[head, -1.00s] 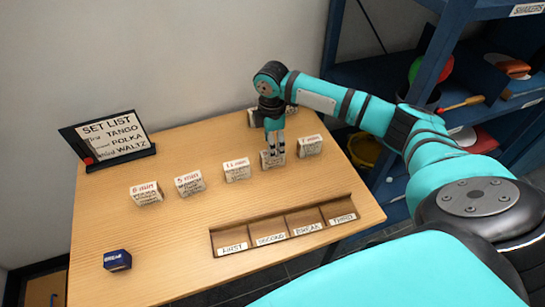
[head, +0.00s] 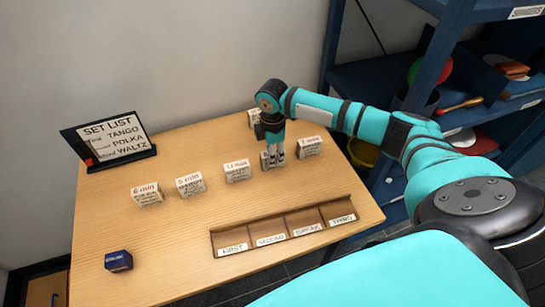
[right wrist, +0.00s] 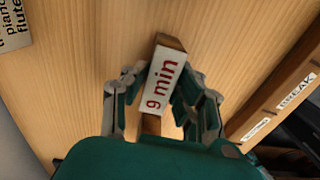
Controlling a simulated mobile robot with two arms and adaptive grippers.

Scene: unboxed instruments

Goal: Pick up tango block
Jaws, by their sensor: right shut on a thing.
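My right gripper (head: 275,158) is shut on a small wooden block with a white label (head: 266,162) at the back right of the table. In the right wrist view the block's top reads "9 min" (right wrist: 163,83) in red, with a finger on each side of it. In the head view the fingers cover part of the block, and it appears to be still at table level. Its front text is too small to read, so I cannot tell which dance it names. My left gripper is not in view.
Labelled blocks stand in a row: "6 min" (head: 147,195), "5 min" (head: 190,184), "11 min" (head: 237,171) and "7 min" (head: 310,147). Another block (head: 253,117) is partly hidden behind my gripper. A slotted tray (head: 284,242), a set list board (head: 108,140) and a blue box (head: 118,260) are on the table.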

